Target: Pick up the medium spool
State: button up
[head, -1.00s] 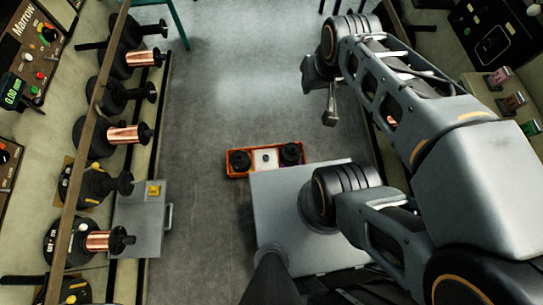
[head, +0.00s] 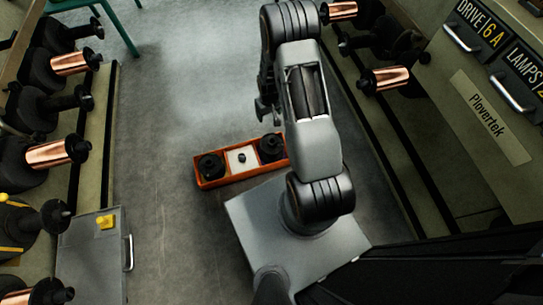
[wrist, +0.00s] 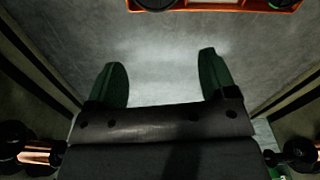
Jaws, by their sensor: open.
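My gripper (wrist: 161,66) is open and empty, its two dark green fingers spread above bare floor in the wrist view. In the head view it is mostly hidden behind my arm. Copper-wound spools with black ends sit along the left side: an upper one (head: 70,63), a middle one (head: 46,153) and one cut by the bottom edge (head: 22,297). Two more are on the right, a far one (head: 341,11) and a nearer one (head: 386,78). I cannot tell which is the medium one. None is between my fingers.
An orange tray (head: 243,178) on my front holds two black round pieces and a white square; its edge shows in the wrist view (wrist: 222,4). A grey box (head: 90,250) with a handle stands lower left. Panelled cabinets (head: 487,130) line the right. The middle floor is clear.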

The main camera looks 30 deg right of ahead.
jog(key=b, duration=0.5)
send_near(272, 142)
jog(key=s, duration=0.1)
jog(key=shift+s+a+f+b, duration=0.15)
jog(key=shift+f+b, duration=0.65)
jog(key=shift+f, duration=0.9)
jog(key=shift+a+f+b, duration=0.2)
jog(key=shift+f+b, duration=0.6)
jog(key=shift+f, duration=0.9)
jog(key=shift+r, duration=0.1)
jog(key=c, duration=1.4)
